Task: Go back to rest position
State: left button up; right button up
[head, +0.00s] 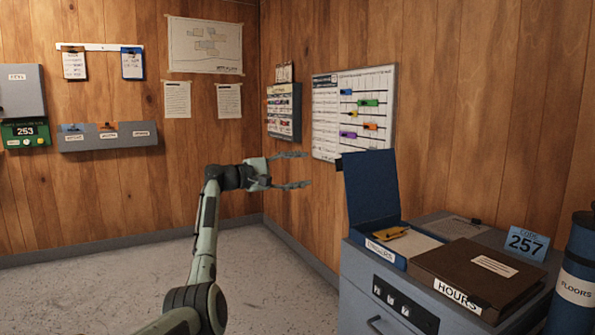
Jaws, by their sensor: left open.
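My left arm rises from the bottom of the head view, and its gripper (291,170) is raised in front of the corner of the wood-panelled walls. Its two fingers are spread apart, pointing right, with nothing between them. It is apart from the cabinet and from the wall boards. My right gripper does not show in this view.
A grey cabinet (358,290) at the right bears an open blue box (370,188), a brown HOURS box (478,272) and a blue 257 sign (526,242). A blue FLOORS cylinder (575,285) stands at the right edge. The floor (275,285) left of the cabinet is clear.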

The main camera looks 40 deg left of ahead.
pick_arm(q)
jog(key=shift+s+a, duration=0.1)
jog(key=shift+s, duration=0.2)
dwell(0.4)
jog(key=s+d+f+m+g+y, duration=0.2)
jog(key=s+d+f+g, duration=0.15)
jog(key=f, duration=0.95)
jog(key=s+d+f+m+g+y, duration=0.1)
jog(key=s+d+f+m+g, duration=0.3)
jog(key=f, duration=0.9)
jog(key=s+d+f+m+g+y, duration=0.15)
jog(key=d+f, duration=0.35)
jog(key=f, duration=0.8)
jog(key=s+d+f+m+g+y, duration=0.1)
jog(key=s+d+f+m+g, duration=0.2)
jog(key=s+f, duration=0.55)
jog(key=s+d+f+m+y, duration=0.1)
jog(key=s+d+f+m, duration=0.2)
jog(key=s+d+f, duration=0.35)
jog(key=s+d+f+m, duration=0.2)
jog(key=s+d, duration=0.1)
jog(key=s, duration=0.6)
jog(key=s+d+f+m+g+y, duration=0.1)
jog(key=s+d+f+m, duration=0.1)
jog(key=s, duration=0.7)
jog(key=shift+s+d+f+m+g, duration=0.2)
jog(key=shift+d+f+m+g, duration=0.15)
jog(key=shift+d+f, duration=0.45)
